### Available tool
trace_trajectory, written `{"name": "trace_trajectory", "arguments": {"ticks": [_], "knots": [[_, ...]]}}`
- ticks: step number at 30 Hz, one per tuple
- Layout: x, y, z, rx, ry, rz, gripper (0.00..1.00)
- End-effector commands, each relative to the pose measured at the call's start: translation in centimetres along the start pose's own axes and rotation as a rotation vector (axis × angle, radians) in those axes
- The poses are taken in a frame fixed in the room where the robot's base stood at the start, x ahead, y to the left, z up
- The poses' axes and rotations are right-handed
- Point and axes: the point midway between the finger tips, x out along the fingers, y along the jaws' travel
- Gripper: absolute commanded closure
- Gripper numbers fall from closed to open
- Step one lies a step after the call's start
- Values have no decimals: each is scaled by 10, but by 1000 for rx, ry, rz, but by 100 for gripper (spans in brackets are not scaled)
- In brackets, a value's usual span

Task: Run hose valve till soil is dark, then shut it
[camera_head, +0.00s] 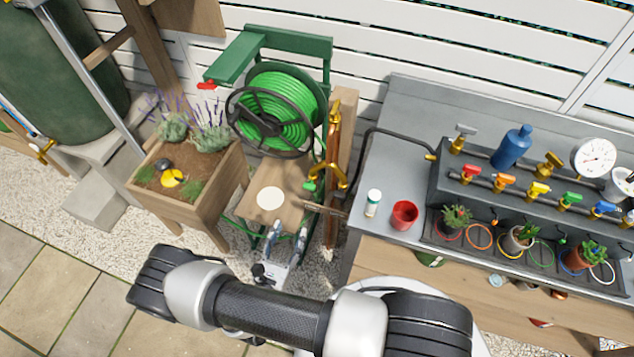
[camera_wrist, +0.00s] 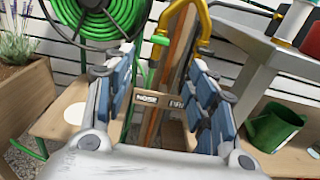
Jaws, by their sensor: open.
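A wooden post (camera_head: 333,215) beside the hose reel carries brass taps and pipework (camera_head: 328,175), with a small green handle (camera_head: 309,186) at its left. In the wrist view the brass pipe (camera_wrist: 205,25) arches above a green handle (camera_wrist: 160,40) and a "HOSE" label (camera_wrist: 146,99); a second label beside it is partly hidden. Green hose (camera_head: 280,105) is coiled on the reel. The planter (camera_head: 205,195) holds lavender and medium brown soil (camera_head: 147,175). My gripper (camera_head: 270,242) is open and empty, below and in front of the post; its fingers (camera_wrist: 158,62) frame the post in the wrist view.
A wooden shelf with a white disc (camera_head: 270,198) lies behind my gripper. The grey bench (camera_head: 385,205) at right holds a red cup (camera_head: 404,215), a white bottle (camera_head: 373,203) and a manifold with coloured valves (camera_head: 505,183). A green watering can (camera_wrist: 273,128) stands low at right.

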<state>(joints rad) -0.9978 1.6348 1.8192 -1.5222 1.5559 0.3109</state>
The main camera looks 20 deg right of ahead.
Motion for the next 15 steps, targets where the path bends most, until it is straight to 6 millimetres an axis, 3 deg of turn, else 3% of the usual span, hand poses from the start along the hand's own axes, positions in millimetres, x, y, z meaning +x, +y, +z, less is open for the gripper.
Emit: {"name": "trace_trajectory", "arguments": {"ticks": [5, 15], "knots": [[24, -2, -1, 1, 0, -9, 48], [95, -3, -1, 4, 0, -12, 48]]}}
